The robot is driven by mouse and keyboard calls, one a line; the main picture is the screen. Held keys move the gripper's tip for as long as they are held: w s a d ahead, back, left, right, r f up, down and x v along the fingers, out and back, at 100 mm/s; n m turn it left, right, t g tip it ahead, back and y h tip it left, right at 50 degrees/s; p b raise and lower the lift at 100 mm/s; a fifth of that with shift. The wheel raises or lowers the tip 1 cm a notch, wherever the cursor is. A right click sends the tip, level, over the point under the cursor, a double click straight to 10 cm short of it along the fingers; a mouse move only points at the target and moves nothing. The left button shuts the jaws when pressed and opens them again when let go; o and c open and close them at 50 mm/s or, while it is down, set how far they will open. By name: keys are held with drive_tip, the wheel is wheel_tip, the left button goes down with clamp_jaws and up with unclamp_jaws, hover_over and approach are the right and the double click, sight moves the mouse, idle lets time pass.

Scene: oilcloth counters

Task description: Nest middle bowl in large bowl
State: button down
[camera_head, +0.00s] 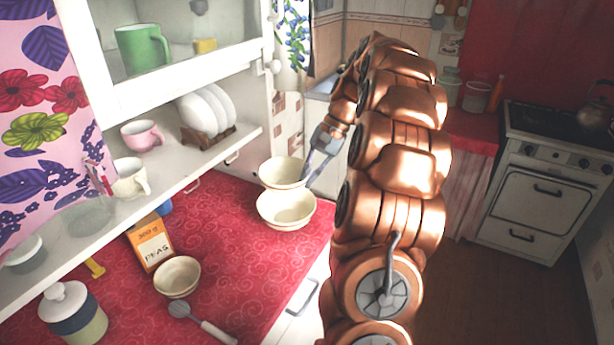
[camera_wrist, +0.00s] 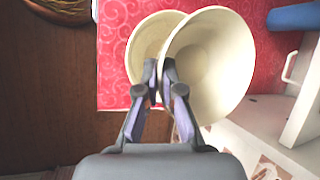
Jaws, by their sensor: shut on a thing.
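The cream middle bowl (camera_head: 282,173) hangs roughly upright in my gripper (camera_head: 307,176), which is shut on its rim at the right side. In the wrist view the middle bowl (camera_wrist: 217,65) looks large and close, with the gripper's fingertips (camera_wrist: 160,78) at its left rim. The cream large bowl (camera_head: 286,210) stands on the red oilcloth. In the head view, the middle bowl covers part of its far rim. In the wrist view the large bowl (camera_wrist: 147,45) lies lower and to the left, partly hidden by the middle bowl. The middle bowl appears raised and off-centre.
A small cream bowl (camera_head: 177,278), a grey-headed utensil (camera_head: 200,322), a peas box (camera_head: 152,244) and a lidded jar (camera_head: 73,313) stand or lie on the left part of the counter. A shelf (camera_head: 190,172) with cups and plates overhangs it. Oilcloth around the large bowl's left is clear.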

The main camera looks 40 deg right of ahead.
drive_tip(key=shift+a+f, duration=0.1)
drive_tip(key=shift+f, duration=0.1)
drive_tip(key=shift+f+b, duration=1.15)
drive_tip(key=shift+f, duration=0.75)
drive_tip(key=shift+f+b, duration=1.35)
drive_tip(key=shift+f, duration=1.1)
idle(2.1)
idle(0.3)
drive_tip(key=c, duration=1.2)
unclamp_jaws()
drive_tip(key=shift+c, duration=0.2)
drive_tip(key=shift+r, duration=0.1)
